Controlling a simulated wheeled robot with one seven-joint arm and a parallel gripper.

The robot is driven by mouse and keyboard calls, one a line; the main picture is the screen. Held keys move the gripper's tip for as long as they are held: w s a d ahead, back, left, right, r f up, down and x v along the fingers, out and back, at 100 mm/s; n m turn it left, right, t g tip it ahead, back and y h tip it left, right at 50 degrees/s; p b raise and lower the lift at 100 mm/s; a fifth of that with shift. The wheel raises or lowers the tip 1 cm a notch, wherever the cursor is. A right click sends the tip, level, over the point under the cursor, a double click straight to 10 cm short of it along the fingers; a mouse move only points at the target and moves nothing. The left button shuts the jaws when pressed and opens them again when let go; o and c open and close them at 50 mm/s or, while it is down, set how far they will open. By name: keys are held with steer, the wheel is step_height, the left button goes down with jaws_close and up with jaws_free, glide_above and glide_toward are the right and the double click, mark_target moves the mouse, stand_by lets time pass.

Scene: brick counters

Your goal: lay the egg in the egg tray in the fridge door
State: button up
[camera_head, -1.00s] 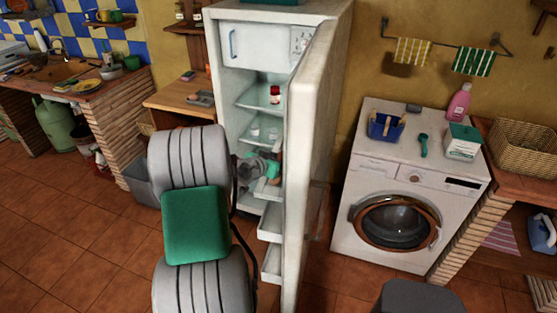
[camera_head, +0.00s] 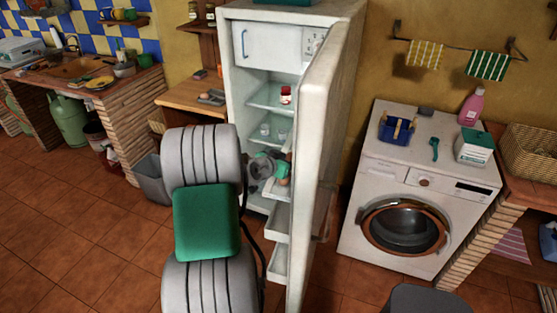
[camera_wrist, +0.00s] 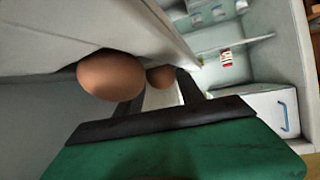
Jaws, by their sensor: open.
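Two brown eggs show in the wrist view, by the inner side of the open fridge door (camera_head: 322,130). The nearer egg (camera_wrist: 112,77) lies left of the fingers and partly covers one of them. The farther egg (camera_wrist: 160,76) appears between the dark fingers, with visible space around it. An egg also shows in the head view (camera_head: 284,181), at a white door shelf (camera_head: 264,191). My gripper (camera_wrist: 160,88) is open beside this shelf, inside the door. The shelf's egg hollows are hidden, so I cannot tell how the eggs are seated.
The fridge shelves (camera_head: 266,97) stand beside my gripper, with a red-and-white jar (camera_head: 286,95) above. Lower door shelves (camera_head: 278,222) lie beneath. A washing machine (camera_head: 415,195) stands right of the door. A small wooden counter (camera_head: 190,98) is left of the fridge.

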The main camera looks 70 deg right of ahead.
steer(key=shift+w+a+b, duration=0.35)
steer(key=shift+a+b, duration=0.55)
steer(key=b+v, duration=0.1)
steer(key=v, duration=0.9)
steer(key=shift+s+r+b, duration=0.1)
steer(key=shift+r+b, duration=0.3)
steer(key=shift+r, duration=0.1)
steer(key=shift+w+a, duration=0.1)
steer(key=shift+w, duration=0.1)
steer(key=w+a+n+t+y, duration=0.5)
steer(key=w+a+n+t, duration=0.3)
steer(key=w+a, duration=1.3)
steer(key=s+a+n+y, duration=0.1)
steer(key=a+n+y, duration=0.2)
steer(key=a, duration=1.2)
steer(key=s+a+n+y, duration=0.2)
steer(key=a+n+y, duration=0.2)
steer(key=a+n, duration=0.6)
steer(key=a, duration=0.5)
steer(key=shift+s+a+r+n, duration=0.25)
steer(key=shift+n, duration=0.05)
